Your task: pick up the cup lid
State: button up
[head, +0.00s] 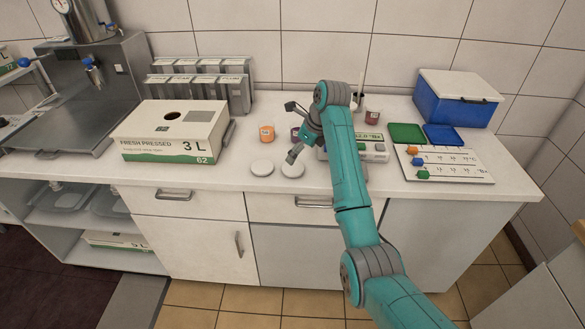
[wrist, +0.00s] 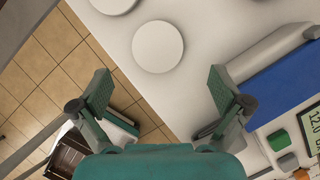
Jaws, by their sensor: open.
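Two white round discs that look like cup lids lie flat on the counter near its front edge: a left disc (head: 262,168) and a right disc (head: 292,170). In the wrist view one whole disc (wrist: 158,46) lies just beyond my fingertips, and another disc (wrist: 113,3) is cut off by the top edge. I cannot tell which one is the task's lid. My gripper (head: 290,131) is open and empty above the counter, close to the right disc. In the wrist view its fingers (wrist: 160,90) are wide apart, with no disc between them.
Behind are an orange-labelled jar (head: 267,133) and a purple jar (head: 295,133). A scale with a display (head: 368,137) stands right, partly behind my arm. A carton (head: 172,132) stands left, a price board (head: 443,164) far right. The counter's front edge (head: 225,189) is close.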

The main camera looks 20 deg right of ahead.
aim_at(293, 167)
jog(key=shift+x, duration=3.35)
jog(key=shift+s, duration=0.15)
jog(key=shift+c, duration=0.3)
jog(key=c, duration=0.7)
